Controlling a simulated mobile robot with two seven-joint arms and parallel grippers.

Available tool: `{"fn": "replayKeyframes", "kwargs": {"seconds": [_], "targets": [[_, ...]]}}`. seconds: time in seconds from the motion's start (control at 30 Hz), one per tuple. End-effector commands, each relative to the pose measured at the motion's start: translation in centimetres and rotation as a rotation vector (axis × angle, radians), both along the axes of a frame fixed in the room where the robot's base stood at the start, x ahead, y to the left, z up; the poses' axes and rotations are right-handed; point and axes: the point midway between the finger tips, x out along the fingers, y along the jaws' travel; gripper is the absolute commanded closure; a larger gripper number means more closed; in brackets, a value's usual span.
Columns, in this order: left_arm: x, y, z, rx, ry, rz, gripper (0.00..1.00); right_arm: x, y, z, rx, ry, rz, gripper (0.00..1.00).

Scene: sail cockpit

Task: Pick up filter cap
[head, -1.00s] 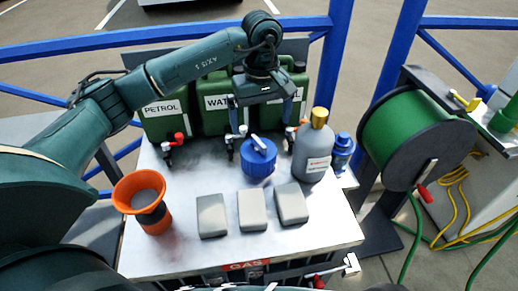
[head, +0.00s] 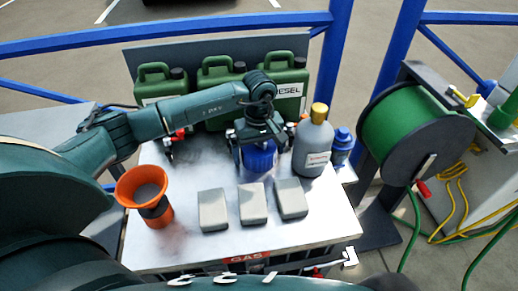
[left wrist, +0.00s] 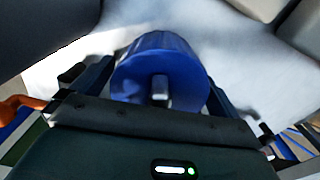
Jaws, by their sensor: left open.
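The filter cap (head: 258,163) is a blue, ribbed round cap standing on the metal table top, partly hidden in the head view by my left gripper (head: 259,148). In the left wrist view the blue cap (left wrist: 178,52) sits between the two dark fingers of my left gripper (left wrist: 158,82), with a light grip bar (left wrist: 160,88) on its top. The left gripper is open, directly over the cap, with a finger on either side; I cannot tell whether they touch it. My right gripper is not in view.
A grey bottle with a gold cap (head: 314,145) and a small blue bottle (head: 342,145) stand close right. Grey blocks (head: 252,204) lie in front, an orange funnel (head: 142,188) at left. Green fuel cans (head: 217,75) stand behind. A hose reel (head: 410,135) is farther right.

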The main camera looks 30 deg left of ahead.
Motion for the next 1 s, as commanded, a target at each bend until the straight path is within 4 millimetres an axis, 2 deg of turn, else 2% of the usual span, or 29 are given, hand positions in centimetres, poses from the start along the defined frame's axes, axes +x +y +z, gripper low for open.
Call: {"fn": "replayKeyframes", "kwargs": {"seconds": [0.2,0.73,1.0], "targets": [[0.01,-0.03,-0.05,-0.001,-0.001,0.000,0.01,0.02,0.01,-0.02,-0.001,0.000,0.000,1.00],[0.01,-0.01,0.00,-0.001,-0.001,0.000,0.44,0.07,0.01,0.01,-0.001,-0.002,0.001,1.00],[0.05,-0.01,0.16,-0.001,-0.002,0.000,0.44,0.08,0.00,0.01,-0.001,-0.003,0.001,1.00]]}}
